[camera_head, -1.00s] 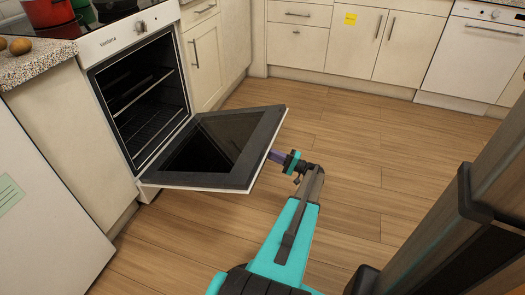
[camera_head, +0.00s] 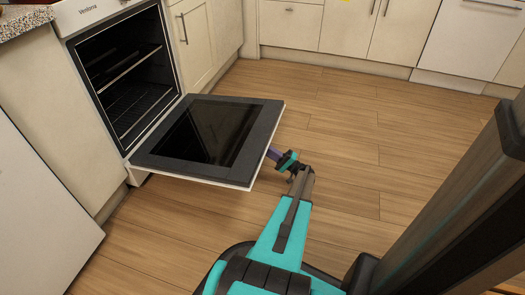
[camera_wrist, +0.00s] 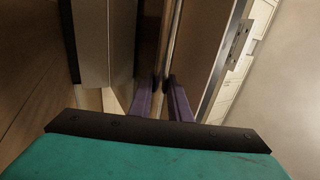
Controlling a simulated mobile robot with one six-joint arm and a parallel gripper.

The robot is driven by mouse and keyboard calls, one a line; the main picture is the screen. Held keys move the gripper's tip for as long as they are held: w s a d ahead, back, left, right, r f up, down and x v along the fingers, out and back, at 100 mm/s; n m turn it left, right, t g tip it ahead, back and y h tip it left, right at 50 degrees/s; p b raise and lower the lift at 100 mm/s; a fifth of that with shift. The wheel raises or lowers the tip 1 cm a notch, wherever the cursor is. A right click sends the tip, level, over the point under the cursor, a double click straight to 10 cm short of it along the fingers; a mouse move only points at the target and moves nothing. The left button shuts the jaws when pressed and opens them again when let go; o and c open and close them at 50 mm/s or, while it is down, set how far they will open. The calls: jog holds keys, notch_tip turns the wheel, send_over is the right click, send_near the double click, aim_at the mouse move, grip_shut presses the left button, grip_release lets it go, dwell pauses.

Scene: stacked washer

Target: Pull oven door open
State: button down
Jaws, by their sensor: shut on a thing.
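The oven door (camera_head: 209,134) is folded down, close to level, with its dark glass inner side facing up in the head view. The oven cavity (camera_head: 124,75) stands open behind it, with racks inside. My gripper (camera_head: 272,153) is at the door's outer edge, its tip partly hidden by the door. In the wrist view, the two purple fingers (camera_wrist: 160,98) are shut on the long metal handle bar (camera_wrist: 170,45). The bar runs away between the fingertips along the door.
Cream cabinets (camera_head: 290,27) line the back wall, and a white appliance (camera_head: 475,38) stands at the back right. A white panel (camera_head: 40,205) is at the near left. The wooden floor (camera_head: 350,130) right of the door is clear.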

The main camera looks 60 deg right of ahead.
jog(key=shift+a+f, duration=0.15)
jog(key=shift+a, duration=0.3)
jog(key=c, duration=1.7)
grip_release()
jog(key=shift+o, duration=0.2)
jog(key=shift+d, duration=0.15)
jog(key=b+v, duration=0.3)
jog(key=v, duration=0.4)
jog(key=shift+s+f+b, duration=0.15)
jog(key=shift+s+b, duration=0.05)
jog(key=shift+b, duration=0.1)
